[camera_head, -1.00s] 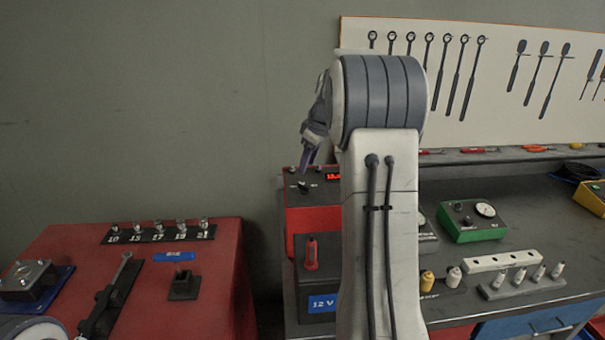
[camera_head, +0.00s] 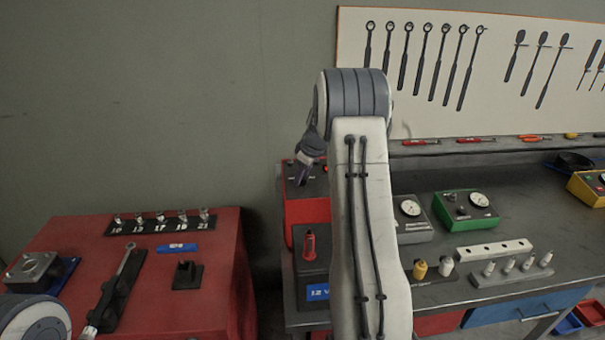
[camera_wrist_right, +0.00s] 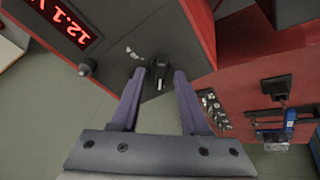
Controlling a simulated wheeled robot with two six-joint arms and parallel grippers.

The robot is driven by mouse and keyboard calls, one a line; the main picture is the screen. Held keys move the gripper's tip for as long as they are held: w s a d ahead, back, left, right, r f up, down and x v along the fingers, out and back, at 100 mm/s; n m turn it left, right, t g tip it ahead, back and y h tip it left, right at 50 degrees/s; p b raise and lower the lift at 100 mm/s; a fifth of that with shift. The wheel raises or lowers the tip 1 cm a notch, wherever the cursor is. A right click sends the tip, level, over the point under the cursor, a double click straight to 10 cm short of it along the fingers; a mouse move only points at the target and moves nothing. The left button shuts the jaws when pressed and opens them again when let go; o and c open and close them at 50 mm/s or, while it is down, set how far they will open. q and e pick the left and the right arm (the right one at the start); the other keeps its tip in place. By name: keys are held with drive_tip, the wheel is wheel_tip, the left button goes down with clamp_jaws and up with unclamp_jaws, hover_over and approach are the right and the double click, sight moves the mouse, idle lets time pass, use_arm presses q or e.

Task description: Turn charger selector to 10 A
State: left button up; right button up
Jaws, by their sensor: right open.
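The charger (camera_head: 307,211) is a red box with a dark sloped top panel, behind my right forearm in the head view. In the wrist view its panel (camera_wrist_right: 118,60) carries a red lit display (camera_wrist_right: 62,22) and a small round black knob (camera_wrist_right: 87,67). The black selector knob (camera_wrist_right: 161,68) with a pale mark lies between my right fingertips. My right gripper (camera_head: 303,180) points down at the panel; in the wrist view its purple fingers (camera_wrist_right: 161,77) are open on either side of the selector. Contact is unclear, and the setting labels are too small to read. My left gripper is out of view.
A dark battery marked 12 V (camera_head: 314,270) with a red terminal stands before the charger. Green (camera_head: 466,210) and grey (camera_head: 412,222) gauge boxes sit to the right on the bench. A red cabinet (camera_head: 215,265) with sockets is at left, across a gap.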

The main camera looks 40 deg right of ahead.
clamp_jaws()
